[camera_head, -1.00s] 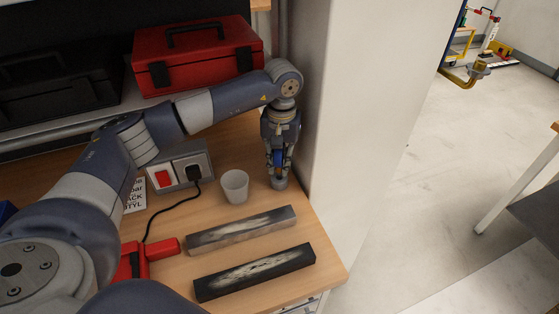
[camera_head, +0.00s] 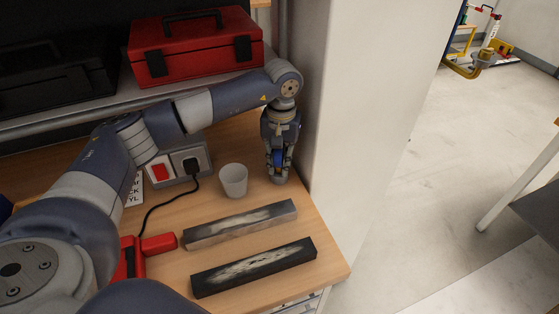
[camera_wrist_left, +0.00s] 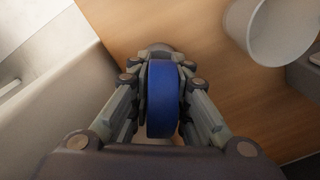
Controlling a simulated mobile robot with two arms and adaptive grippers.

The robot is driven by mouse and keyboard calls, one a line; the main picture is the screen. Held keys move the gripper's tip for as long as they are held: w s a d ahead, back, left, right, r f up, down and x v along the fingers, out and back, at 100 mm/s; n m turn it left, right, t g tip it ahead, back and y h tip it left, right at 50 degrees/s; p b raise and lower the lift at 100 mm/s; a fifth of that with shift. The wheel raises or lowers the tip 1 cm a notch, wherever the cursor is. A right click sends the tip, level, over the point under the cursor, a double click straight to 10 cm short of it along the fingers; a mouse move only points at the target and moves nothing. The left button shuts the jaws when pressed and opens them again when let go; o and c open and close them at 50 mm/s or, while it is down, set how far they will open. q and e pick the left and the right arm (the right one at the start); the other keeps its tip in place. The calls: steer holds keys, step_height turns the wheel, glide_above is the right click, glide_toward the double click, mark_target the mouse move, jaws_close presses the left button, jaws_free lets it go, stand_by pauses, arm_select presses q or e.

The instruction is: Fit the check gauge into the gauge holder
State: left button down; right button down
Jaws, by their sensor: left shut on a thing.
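My left gripper (camera_head: 280,164) is at the right end of the wooden bench, close to the white wall, pointing down. It is shut on a blue, rounded piece, which I take as the check gauge (camera_head: 279,157); its blue edge also shows between the fingers in the left wrist view (camera_wrist_left: 162,98). A small grey round piece (camera_head: 279,179) shows directly below the fingertips, perhaps the gauge holder. Its dark top (camera_wrist_left: 160,48) shows past the fingers in the wrist view. The contact between the two is hidden. My right gripper is not in view.
A white cup (camera_head: 233,181) stands just left of the gripper. Two long dark blocks (camera_head: 241,224) (camera_head: 254,268) lie in front. A socket box (camera_head: 178,168) with a black cable stands left. A red toolbox (camera_head: 194,46) sits on the shelf. The white wall (camera_head: 350,120) bounds the right.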

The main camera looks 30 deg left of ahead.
arm_select(q)
steer(key=shift+f, duration=0.15)
steer(key=c, duration=1.4)
jaws_free()
step_height(320, 180, up, 12)
steer(key=shift+d+r, duration=0.1)
steer(key=shift+d, duration=0.05)
